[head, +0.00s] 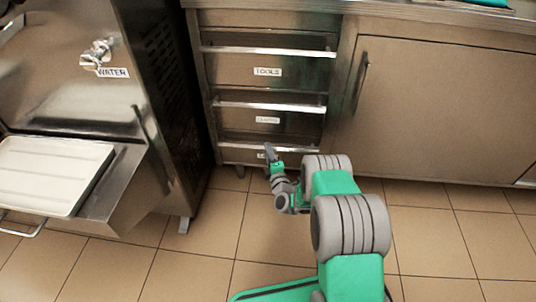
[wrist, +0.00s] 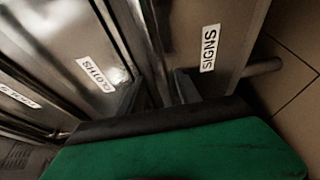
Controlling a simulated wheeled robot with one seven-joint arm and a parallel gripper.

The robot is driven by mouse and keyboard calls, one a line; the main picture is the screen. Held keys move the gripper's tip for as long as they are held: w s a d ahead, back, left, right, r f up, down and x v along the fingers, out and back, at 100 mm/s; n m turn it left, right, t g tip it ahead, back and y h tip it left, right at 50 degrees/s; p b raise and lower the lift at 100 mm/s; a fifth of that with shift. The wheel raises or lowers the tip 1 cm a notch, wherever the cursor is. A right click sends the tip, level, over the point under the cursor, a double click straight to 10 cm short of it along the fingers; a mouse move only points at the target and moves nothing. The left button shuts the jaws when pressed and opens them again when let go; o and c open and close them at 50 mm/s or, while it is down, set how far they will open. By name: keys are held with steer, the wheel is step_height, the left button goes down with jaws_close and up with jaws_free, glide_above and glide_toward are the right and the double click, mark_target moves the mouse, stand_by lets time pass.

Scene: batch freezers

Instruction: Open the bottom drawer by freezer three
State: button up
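The bottom drawer, labelled SIGNS in the wrist view (wrist: 225,40), is the lowest of the metal drawers; its front (head: 240,156) is partly hidden by my arm in the head view. It looks shut. Its long bar handle (head: 300,149) runs along its top edge and also shows in the wrist view (wrist: 143,40). My gripper (head: 269,150) is at this handle, near the middle of the drawer. In the wrist view my two dark fingers (wrist: 158,90) stand apart, one on each side of the handle. I cannot tell whether they touch it.
The CLOTHS drawer (head: 300,122) and TOOLS drawer (head: 300,72) above look shut. A metal cabinet door (head: 440,110) is to the right. To the left stands a steel machine with a WATER label (head: 112,72) and a pale tray (head: 50,175). The tiled floor before the drawers is clear.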

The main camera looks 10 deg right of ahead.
steer(key=shift+w, duration=0.2)
steer(key=shift+c, duration=0.4)
jaws_close()
stand_by(0.9)
